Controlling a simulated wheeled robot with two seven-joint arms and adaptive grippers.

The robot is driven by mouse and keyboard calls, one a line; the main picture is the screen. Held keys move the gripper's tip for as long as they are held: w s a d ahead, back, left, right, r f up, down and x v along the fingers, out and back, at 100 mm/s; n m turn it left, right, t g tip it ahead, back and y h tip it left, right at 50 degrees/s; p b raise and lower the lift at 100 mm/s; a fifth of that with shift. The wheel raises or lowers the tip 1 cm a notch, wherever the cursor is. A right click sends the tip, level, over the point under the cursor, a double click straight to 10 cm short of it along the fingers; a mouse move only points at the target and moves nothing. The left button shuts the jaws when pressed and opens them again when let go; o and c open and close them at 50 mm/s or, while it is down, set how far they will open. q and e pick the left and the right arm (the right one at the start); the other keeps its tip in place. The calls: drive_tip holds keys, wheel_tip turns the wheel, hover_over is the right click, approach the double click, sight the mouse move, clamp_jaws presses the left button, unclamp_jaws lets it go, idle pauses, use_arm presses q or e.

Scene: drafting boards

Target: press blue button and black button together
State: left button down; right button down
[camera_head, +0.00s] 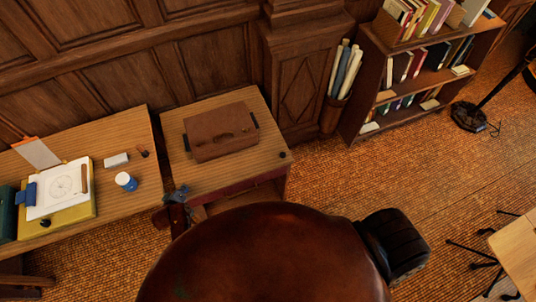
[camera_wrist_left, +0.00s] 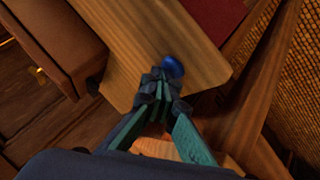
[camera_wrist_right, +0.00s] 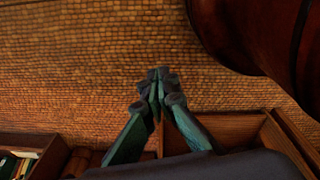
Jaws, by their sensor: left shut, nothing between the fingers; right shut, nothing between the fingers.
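The blue button (camera_wrist_left: 172,66) is a round dome near a corner of the wooden desk top in the left wrist view. My left gripper (camera_wrist_left: 158,82) is shut and empty, its fingertips right beside the button and partly overlapping its edge; I cannot tell whether they touch. In the head view my left gripper (camera_head: 177,194) is at the desk's front left corner. The black button (camera_head: 282,155) is a small dark knob near the desk's right edge. My right gripper (camera_wrist_right: 160,78) is shut and empty, seen against the floor in the right wrist view, with no button there.
A brown case (camera_head: 220,131) lies on the desk (camera_head: 235,175). A second desk (camera_head: 130,205) at the left holds a drawing board (camera_head: 78,217), a blue-labelled jar (camera_head: 126,181) and a pale block (camera_head: 116,160). A bookshelf (camera_head: 400,120) stands right. A large rounded red-brown surface (camera_head: 262,255) fills the foreground.

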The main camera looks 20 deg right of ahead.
drive_tip(key=w+a+r+n+t, duration=0.1)
drive_tip(key=w+r+n, duration=0.1)
drive_tip(key=w, duration=0.6)
drive_tip(key=w+r+n+t, duration=0.1)
drive_tip(key=w+r+n, duration=0.15)
drive_tip(key=w, duration=0.45)
drive_tip(key=w+a+r+n+t+h, duration=0.1)
drive_tip(key=w+a+r+n+t, duration=0.1)
drive_tip(key=w+r, duration=0.6)
drive_tip(key=w+a+r+n+t+h, duration=0.1)
drive_tip(key=w+a+r+n, duration=0.1)
drive_tip(key=w+r, duration=0.6)
drive_tip(key=w+a+r+n+t, duration=0.1)
drive_tip(key=w+r+n, duration=0.3)
drive_tip(key=w+r, duration=0.4)
drive_tip(key=shift+w+a+r+t+h, duration=0.15)
drive_tip(key=shift+w+t, duration=0.1)
drive_tip(key=shift+w, duration=0.45)
drive_tip(key=shift+w+a+r+t+h, duration=0.1)
drive_tip(key=shift+w+t, duration=0.2)
drive_tip(key=shift+w, duration=0.4)
drive_tip(key=shift+w+a+r+t+h, duration=0.15)
drive_tip(key=shift+w+t, duration=0.1)
drive_tip(key=shift+w, duration=0.45)
wheel_tip(320, 180, up, 11)
drive_tip(key=m, duration=1)
hover_over(283, 155)
drive_tip(key=shift+a+f, duration=0.1)
drive_tip(key=shift+f, duration=4.4)
drive_tip(key=shift+f, duration=0.15)
